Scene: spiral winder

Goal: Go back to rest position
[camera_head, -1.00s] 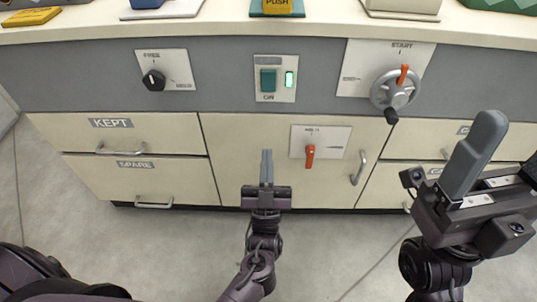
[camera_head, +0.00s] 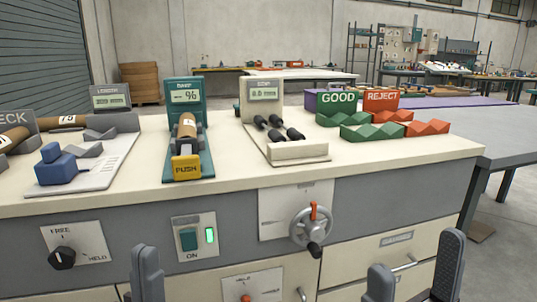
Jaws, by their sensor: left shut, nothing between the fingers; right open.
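My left gripper (camera_head: 147,273) is at the bottom of the head view, left of centre, in front of the bench's grey front panel. Its fingers point up and are together, with nothing between them. My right gripper (camera_head: 415,266) is at the bottom right, in front of the cream drawers (camera_head: 385,254). Its two fingers stand apart, and the gap is empty. Both grippers show only their fingers; the arms are below the picture. Neither gripper is seen holding anything.
The bench top (camera_head: 375,162) carries a blue-handled fixture (camera_head: 58,165), a yellow PUSH block (camera_head: 187,168), a unit with black rollers (camera_head: 278,130) and GOOD and REJECT trays (camera_head: 370,128). The front has a FREE/HELD knob (camera_head: 62,258), a lit green switch (camera_head: 209,236) and a crank wheel (camera_head: 311,226).

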